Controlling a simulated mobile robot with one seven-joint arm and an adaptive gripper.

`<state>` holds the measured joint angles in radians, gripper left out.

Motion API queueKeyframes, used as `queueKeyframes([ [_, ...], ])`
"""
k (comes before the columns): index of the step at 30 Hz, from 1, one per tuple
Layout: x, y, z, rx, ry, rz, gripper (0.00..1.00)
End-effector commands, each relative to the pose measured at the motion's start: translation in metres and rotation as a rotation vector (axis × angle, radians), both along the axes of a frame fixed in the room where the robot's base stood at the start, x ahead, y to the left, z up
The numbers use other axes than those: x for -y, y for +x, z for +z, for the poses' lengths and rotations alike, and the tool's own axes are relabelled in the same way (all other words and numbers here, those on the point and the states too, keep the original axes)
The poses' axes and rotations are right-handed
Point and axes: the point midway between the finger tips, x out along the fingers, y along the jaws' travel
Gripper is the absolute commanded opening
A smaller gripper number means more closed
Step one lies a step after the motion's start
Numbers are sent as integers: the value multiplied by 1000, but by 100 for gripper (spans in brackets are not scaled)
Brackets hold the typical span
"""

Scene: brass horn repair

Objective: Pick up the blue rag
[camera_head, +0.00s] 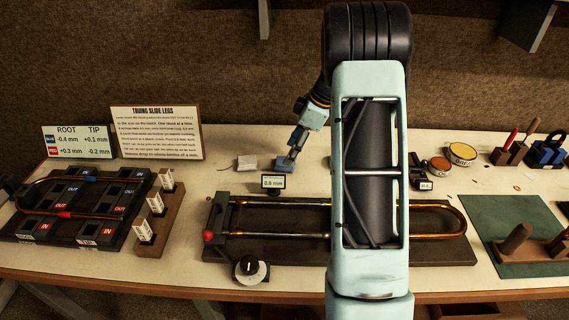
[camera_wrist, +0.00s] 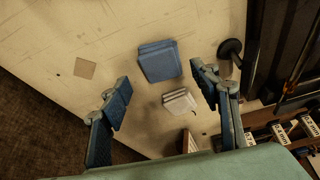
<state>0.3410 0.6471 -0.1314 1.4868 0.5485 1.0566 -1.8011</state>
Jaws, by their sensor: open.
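The blue rag (camera_head: 283,167) is a small folded pad lying on the bench top in the head view, partly hidden by my gripper. It also shows in the wrist view (camera_wrist: 160,62), flat and folded in layers. My gripper (camera_head: 293,155) is at the rag in the head view. In the wrist view my gripper (camera_wrist: 160,76) is open, with one finger to the left of the rag and one to the right. Nothing is between the fingers in their grip. I cannot tell how high the fingertips are above the bench.
A white folded cloth (camera_head: 247,162) lies just left of the rag; it shows below the rag in the wrist view (camera_wrist: 179,101). A 0.8 mm display (camera_head: 273,182) and the slide fixture (camera_head: 275,252) stand in front. A sign (camera_head: 156,133) stands at the back left.

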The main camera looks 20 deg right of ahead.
Motion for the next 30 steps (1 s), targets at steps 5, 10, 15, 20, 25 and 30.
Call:
queueKeyframes([
  [5,-12,4,-26,-5,1,2,56],
  [10,-15,7,-36,-2,1,0,56],
  [15,-15,7,-36,-2,1,0,56],
  [20,-15,7,-36,-2,1,0,41],
  [25,-15,7,-36,-2,1,0,22],
  [30,-15,7,-36,-2,1,0,19],
])
